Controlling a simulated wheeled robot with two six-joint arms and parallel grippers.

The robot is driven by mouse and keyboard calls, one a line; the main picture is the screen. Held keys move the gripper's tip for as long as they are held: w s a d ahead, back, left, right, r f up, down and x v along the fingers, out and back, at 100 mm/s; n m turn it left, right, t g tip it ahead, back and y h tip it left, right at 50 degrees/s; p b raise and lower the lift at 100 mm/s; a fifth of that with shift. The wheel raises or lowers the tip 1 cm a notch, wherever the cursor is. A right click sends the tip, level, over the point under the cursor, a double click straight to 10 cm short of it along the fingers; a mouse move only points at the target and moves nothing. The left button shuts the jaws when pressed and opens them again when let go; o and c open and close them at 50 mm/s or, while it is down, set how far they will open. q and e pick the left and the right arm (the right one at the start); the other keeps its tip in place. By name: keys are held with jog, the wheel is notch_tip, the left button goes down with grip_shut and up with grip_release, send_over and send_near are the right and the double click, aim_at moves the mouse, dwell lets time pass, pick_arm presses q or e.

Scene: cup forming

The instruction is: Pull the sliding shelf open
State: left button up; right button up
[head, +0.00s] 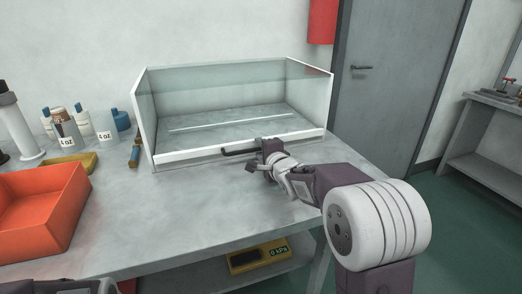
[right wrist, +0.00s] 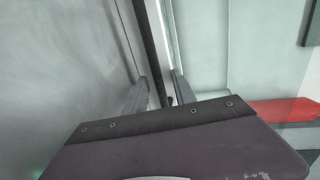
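The sliding shelf is a low tray with a white front edge (head: 205,154), at the bottom of a clear-walled case on the bench. A dark bar handle (head: 238,152) runs along its front. My right gripper (head: 258,157) is at the right part of the handle. In the right wrist view the dark handle (right wrist: 150,45) passes between the two fingers of the gripper (right wrist: 160,88), with small gaps showing beside it, so the fingers look open around it. A bit of my left arm shows at the bottom left edge of the head view; its gripper is not visible.
An orange bin (head: 45,225) stands at the bench's left, with bottles and labelled beakers (head: 66,142) behind it. The bench top (head: 190,210) in front of the case is clear. A yellow gauge box (head: 258,256) sits on a lower shelf.

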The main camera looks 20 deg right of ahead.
grip_shut()
dwell(1.3)
